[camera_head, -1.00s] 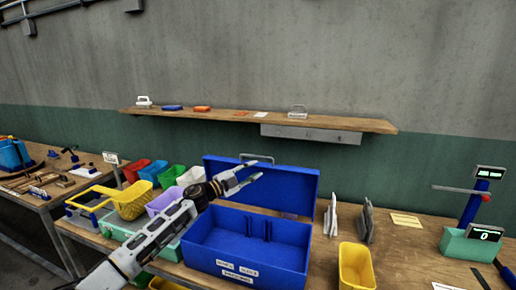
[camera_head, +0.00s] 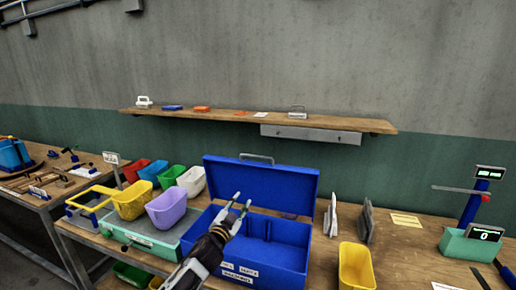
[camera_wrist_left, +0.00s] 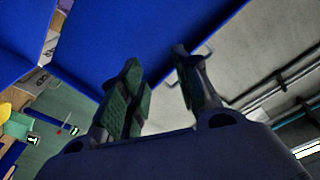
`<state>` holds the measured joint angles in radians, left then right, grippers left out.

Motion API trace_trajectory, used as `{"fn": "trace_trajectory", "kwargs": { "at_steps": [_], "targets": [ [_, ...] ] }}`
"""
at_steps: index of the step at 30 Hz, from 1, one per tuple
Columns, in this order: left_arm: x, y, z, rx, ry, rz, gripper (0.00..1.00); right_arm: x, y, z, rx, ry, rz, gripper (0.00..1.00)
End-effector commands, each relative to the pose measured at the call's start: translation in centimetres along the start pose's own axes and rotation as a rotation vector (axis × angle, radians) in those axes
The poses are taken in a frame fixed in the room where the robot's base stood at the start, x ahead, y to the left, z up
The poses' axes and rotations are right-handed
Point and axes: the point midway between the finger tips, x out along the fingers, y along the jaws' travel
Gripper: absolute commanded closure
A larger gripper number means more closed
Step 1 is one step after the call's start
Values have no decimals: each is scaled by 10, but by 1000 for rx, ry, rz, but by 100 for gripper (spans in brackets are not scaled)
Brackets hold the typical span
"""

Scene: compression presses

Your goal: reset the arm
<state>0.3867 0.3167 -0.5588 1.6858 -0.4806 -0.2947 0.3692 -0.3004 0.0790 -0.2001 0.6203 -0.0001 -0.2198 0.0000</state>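My left gripper (camera_head: 238,205) is in front of the open blue box (camera_head: 287,267), its fingers pointing up toward the raised blue lid (camera_head: 262,184). The fingers are apart with nothing between them. In the left wrist view both fingers of the left gripper (camera_wrist_left: 157,80) show a gap, with the blue lid (camera_wrist_left: 130,30) behind them. The arm hides part of the box's left side. The inside of the box that shows looks empty. My right gripper is not in view.
A yellow bin (camera_head: 356,267) stands right of the box. Coloured bins, including a purple one (camera_head: 167,208), stand to the left. A scale (camera_head: 472,243) is at the far right. A wooden shelf (camera_head: 270,119) runs along the wall behind.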

Motion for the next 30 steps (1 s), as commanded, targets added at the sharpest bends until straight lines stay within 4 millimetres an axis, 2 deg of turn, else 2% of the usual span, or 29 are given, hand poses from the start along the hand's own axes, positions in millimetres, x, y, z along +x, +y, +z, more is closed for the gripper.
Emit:
{"fn": "trace_trajectory", "kwargs": {
  "at_steps": [17,30],
  "targets": [
    [-104,21,86,-219,-413,-60,68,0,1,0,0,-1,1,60],
    [-210,44,140,-353,-749,-32,68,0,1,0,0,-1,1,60]
  ]
}}
